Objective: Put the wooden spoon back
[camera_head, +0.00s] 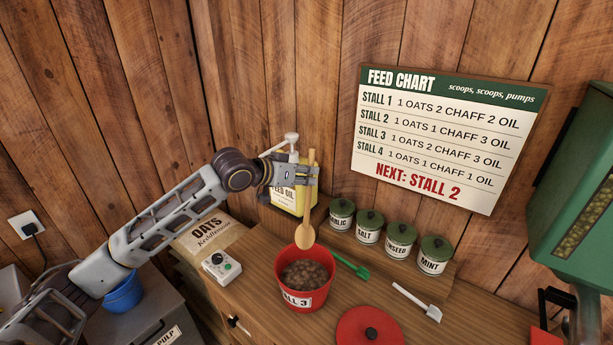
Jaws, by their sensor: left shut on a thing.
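The wooden spoon (304,236) hangs upright, bowl end down, with its handle in my left gripper (312,178). My left gripper is shut on the handle, in front of the yellow feed oil jug (284,197). The spoon's bowl is just above the far rim of a red bucket (304,302) labelled "ALL 3", which holds brown feed. I cannot tell whether the spoon touches the rim. My right gripper does not show.
Several green-lidded jars (400,240) stand along the back. A red lid (370,328) lies at the front. An oats sack (209,233) and a small control box (221,267) stand left.

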